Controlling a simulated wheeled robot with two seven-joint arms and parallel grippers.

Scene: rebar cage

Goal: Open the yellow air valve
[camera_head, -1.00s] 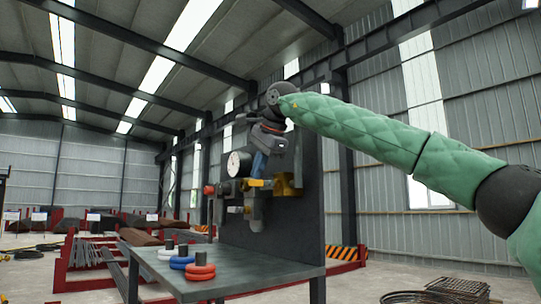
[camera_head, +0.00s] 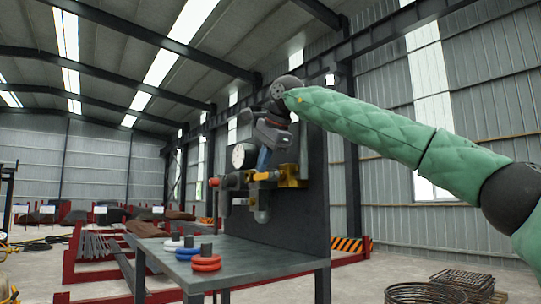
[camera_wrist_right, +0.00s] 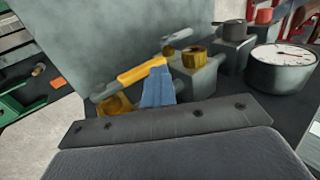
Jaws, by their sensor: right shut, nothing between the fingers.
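The yellow air valve (camera_head: 289,176) sits on the pipework of the dark upright panel, above the bench. In the right wrist view its yellow handle (camera_wrist_right: 142,72) lies as a slanted bar between grey pipe parts. My right gripper (camera_head: 263,160) reaches down to the valve from above, with its blue fingers just over or against the handle. In the wrist view the blue fingertips (camera_wrist_right: 158,88) are together at the handle's near side. Nothing shows between them, and whether they touch the handle is unclear. My left gripper is out of view.
A round white gauge (camera_head: 239,156) and a red knob (camera_head: 213,182) sit close left of the gripper. The grey bench (camera_head: 250,262) holds red, blue and white rings (camera_head: 206,263). The dark panel (camera_head: 316,205) stands right behind the valve.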

